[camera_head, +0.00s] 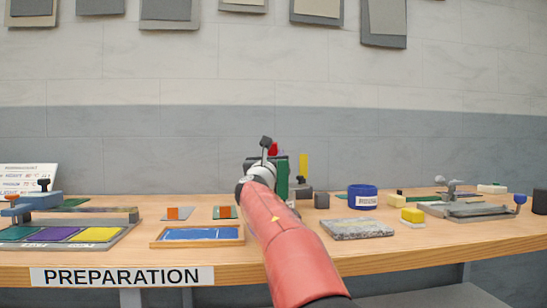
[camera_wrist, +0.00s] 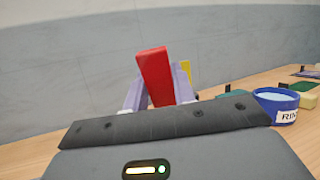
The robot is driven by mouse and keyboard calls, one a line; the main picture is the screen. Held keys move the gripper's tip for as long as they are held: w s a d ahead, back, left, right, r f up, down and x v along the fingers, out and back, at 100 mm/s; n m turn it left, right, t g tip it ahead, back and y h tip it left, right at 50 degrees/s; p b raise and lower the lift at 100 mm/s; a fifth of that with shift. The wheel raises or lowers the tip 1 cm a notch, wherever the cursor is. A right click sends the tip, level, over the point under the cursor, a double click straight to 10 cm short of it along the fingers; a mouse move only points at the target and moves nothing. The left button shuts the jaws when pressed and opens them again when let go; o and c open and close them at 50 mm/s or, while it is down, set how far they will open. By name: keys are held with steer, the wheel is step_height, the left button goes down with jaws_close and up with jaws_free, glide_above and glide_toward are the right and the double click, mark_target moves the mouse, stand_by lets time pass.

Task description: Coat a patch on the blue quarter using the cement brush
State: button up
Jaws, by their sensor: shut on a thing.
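In the wrist view my gripper (camera_wrist: 156,92) is shut on a red, block-like handle, which looks like the cement brush (camera_wrist: 152,68). The handle stands up between the two pale purple fingers and tilts a little. Its red top also shows in the head view (camera_head: 273,148), just beyond my arm. The bristle end is hidden. A flat blue piece, which looks like the blue quarter (camera_head: 200,234), lies in a shallow wooden frame (camera_head: 160,244) to the left of my arm. The brush is to the right of this piece and higher, apart from it.
A press-like tool (camera_head: 472,208) is farther right. A tray of coloured pads (camera_head: 60,234) is at the left. A yellow upright (camera_head: 303,165) stands behind my arm.

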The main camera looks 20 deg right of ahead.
steer(key=shift+f+b, duration=0.45)
steer(key=shift+f, duration=0.15)
stand_by(1.4)
steer(key=shift+r, duration=0.1)
step_height(320, 180, up, 7)
steer(key=p, duration=0.6)
steer(key=shift+r+p, duration=0.1)
steer(key=shift+p, duration=0.3)
stand_by(0.5)
